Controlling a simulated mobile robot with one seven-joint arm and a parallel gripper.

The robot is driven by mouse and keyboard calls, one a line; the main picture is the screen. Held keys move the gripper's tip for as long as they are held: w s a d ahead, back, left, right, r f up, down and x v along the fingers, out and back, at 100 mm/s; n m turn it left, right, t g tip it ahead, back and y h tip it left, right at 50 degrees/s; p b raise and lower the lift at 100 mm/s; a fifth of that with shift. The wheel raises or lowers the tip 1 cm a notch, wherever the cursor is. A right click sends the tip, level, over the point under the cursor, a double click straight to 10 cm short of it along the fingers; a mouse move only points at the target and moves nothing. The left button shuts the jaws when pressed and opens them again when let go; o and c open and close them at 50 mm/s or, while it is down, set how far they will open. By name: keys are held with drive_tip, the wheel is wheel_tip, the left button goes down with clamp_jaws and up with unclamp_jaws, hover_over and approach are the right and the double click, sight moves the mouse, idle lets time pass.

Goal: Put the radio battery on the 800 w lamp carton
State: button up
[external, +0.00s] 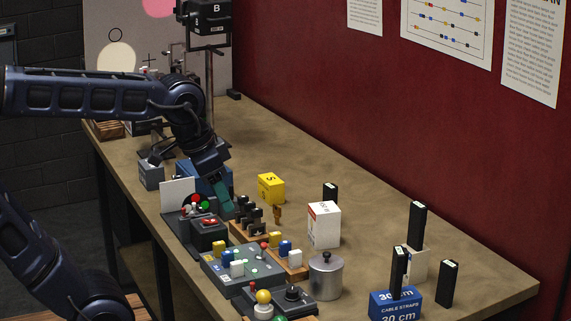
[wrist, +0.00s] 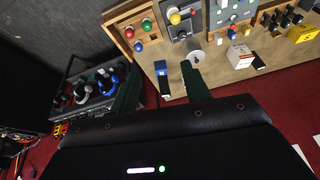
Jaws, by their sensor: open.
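Several upright black batteries stand on the bench in the external view: one (external: 330,192) behind a white-and-red carton (external: 323,228), one (external: 417,222) at a pale carton (external: 416,264), one (external: 399,268) at the blue cable straps box (external: 395,307), and one (external: 448,284) at the far right. The print on the two pale cartons is too small to read. In the wrist view, a white carton (wrist: 240,57) has a black battery (wrist: 258,63) beside it, and another battery (wrist: 165,88) is at a blue box (wrist: 161,68). My gripper (external: 220,191) is open and empty over the button panels; its green fingers (wrist: 163,85) are spread.
Button panels (external: 245,268) and a rack of dark switches (external: 250,218) crowd the bench's near side. A metal canister (external: 326,275) stands beside the white-and-red carton. A yellow box (external: 271,188) is farther back. Bare bench (external: 370,215) lies along the red wall.

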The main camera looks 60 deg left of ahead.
drive_tip(key=shift+n, duration=0.7)
drive_tip(key=s+f, duration=0.1)
drive_tip(key=s, duration=0.1)
drive_tip(key=s+f, duration=0.2)
